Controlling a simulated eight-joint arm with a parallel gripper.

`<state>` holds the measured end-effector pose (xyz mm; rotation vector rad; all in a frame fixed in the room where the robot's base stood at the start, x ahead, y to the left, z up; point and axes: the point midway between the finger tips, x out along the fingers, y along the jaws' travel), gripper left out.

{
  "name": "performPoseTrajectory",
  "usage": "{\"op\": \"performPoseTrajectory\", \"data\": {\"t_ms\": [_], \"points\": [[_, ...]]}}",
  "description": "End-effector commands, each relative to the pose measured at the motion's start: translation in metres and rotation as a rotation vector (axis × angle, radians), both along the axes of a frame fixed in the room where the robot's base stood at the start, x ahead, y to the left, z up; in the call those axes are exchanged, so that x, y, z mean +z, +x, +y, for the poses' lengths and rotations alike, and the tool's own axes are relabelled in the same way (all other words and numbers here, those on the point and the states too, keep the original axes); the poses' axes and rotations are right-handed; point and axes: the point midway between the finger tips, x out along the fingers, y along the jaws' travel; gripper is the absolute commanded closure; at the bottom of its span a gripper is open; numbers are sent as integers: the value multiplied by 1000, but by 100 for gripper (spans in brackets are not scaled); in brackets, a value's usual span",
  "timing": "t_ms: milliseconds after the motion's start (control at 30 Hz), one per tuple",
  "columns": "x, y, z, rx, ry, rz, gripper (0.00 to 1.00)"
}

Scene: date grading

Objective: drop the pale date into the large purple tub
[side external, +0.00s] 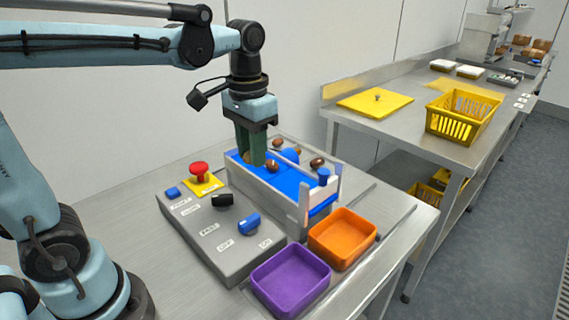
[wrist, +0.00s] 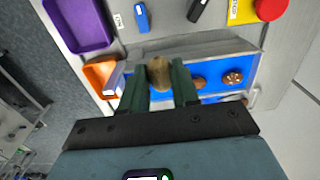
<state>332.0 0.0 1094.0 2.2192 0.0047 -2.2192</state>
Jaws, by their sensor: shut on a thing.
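My gripper (side external: 254,158) is over the left part of the blue belt (side external: 290,185). In the wrist view its two dark green fingers (wrist: 159,84) are closed on the pale date (wrist: 159,70), a tan-brown oval whose end shows between the fingertips. In the side view the fingers mostly hide this date, and I cannot tell whether it touches the belt. The large purple tub (side external: 291,281) stands on the table at the front, to the right of and below my gripper. It looks empty, and shows at upper left in the wrist view (wrist: 80,25).
Several darker dates, such as one near the belt's far end (side external: 317,163), lie on the belt between low grey walls. An orange tub (side external: 343,238) stands beside the purple one. A grey control panel (side external: 222,232) with a red button (side external: 199,170) runs along the belt's near side.

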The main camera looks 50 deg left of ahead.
Motion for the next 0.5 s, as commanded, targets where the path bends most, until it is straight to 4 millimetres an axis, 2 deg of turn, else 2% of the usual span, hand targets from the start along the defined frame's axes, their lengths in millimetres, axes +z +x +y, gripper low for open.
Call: {"op": "performPoseTrajectory", "data": {"t_ms": [367, 500], "points": [[0, 0, -2, -4, 0, 0, 85], [-3, -1, -20, -10, 0, 0, 85]]}}
